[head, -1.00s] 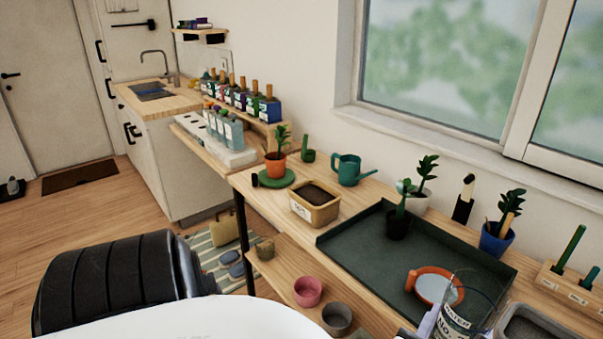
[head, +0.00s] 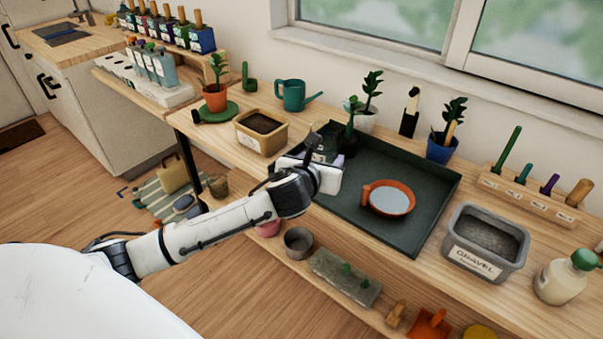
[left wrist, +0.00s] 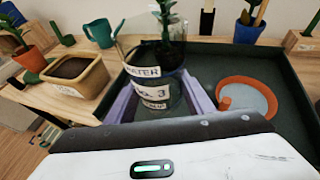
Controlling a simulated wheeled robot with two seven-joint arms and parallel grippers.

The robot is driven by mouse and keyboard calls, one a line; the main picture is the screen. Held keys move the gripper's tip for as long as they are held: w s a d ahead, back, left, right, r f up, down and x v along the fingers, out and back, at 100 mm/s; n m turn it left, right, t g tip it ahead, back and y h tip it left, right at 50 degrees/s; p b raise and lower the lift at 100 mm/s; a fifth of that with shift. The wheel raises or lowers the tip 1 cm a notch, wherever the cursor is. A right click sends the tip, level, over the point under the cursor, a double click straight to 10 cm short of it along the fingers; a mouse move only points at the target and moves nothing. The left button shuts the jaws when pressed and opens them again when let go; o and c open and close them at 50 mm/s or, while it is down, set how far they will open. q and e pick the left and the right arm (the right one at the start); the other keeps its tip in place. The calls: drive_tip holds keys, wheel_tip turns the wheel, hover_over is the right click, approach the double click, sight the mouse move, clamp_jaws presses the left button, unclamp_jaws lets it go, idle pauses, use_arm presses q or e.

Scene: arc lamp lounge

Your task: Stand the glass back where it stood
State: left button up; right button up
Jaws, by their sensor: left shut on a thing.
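My left gripper (head: 326,158) is over the left end of the dark green tray (head: 415,235). In the left wrist view its two lilac fingers (left wrist: 158,98) are shut on a clear glass (left wrist: 152,82) labelled "WATER NO. 3". The glass looks upright, with a plant in a dark pot (head: 348,143) close behind it and partly seen through it. In the head view the gripper hides most of the glass. I cannot tell whether its base touches the tray. My right gripper is not in view.
An orange-rimmed round dish (head: 390,198) lies in the tray to the right. A tan soil tub (head: 262,133) stands left of the tray, a teal watering can (head: 290,95) behind it. A grey gravel tub (head: 487,240) and a pump bottle (head: 565,277) stand at right. The tray's front right is clear.

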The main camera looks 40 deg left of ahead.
use_arm(q)
drive_tip(key=w+a+r, duration=0.1)
drive_tip(key=w+a, duration=0.3)
drive_tip(key=a, duration=0.5)
drive_tip(key=shift+n+y, duration=0.3)
drive_tip(key=shift+y, duration=0.1)
drive_tip(key=f, duration=0.3)
drive_tip(key=f+b, duration=0.1)
drive_tip(key=f, duration=0.1)
drive_tip(key=shift+w+f, duration=0.2)
drive_tip(key=shift+w, duration=0.05)
drive_tip(key=shift+f+b, duration=0.5)
drive_tip(key=shift+f, duration=1.55)
drive_tip(key=shift+f, duration=0.15)
drive_tip(key=o, duration=1)
